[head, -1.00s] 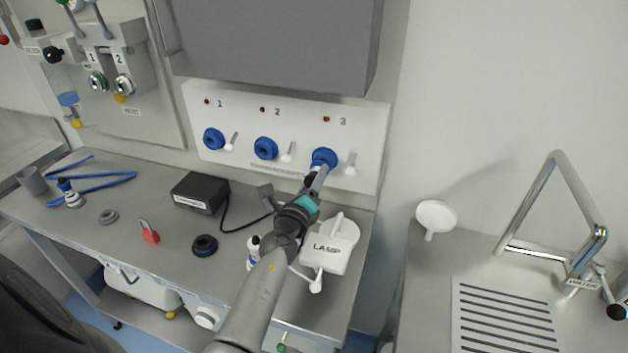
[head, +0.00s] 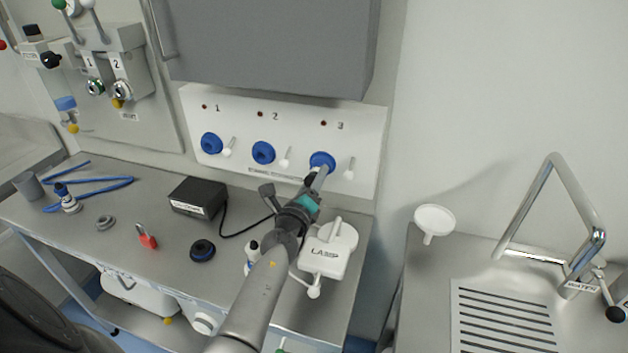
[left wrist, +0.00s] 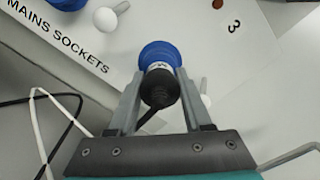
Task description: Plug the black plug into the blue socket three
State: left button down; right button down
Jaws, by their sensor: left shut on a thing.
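The blue socket three (head: 322,160) is at the right end of the white socket panel, under the number 3. My left gripper (head: 318,180) reaches up to it. In the left wrist view, my left gripper (left wrist: 160,92) is shut on the black plug (left wrist: 160,88), one finger on each side. The plug lines up with the blue socket (left wrist: 157,54) and its front meets the socket's face. I cannot tell how deep it sits. In the head view the plug is mostly hidden by the gripper. My right gripper is not in view.
Sockets one (head: 211,143) and two (head: 263,152) are to the left, with white levers beside them. A black box (head: 198,197) with a cable stands on the bench. A grey cabinet (head: 270,45) hangs above.

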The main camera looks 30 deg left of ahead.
pick_arm(q)
jog(key=shift+w, duration=0.15)
jog(key=shift+c, duration=1.2)
grip_release()
jog(key=v, duration=1.5)
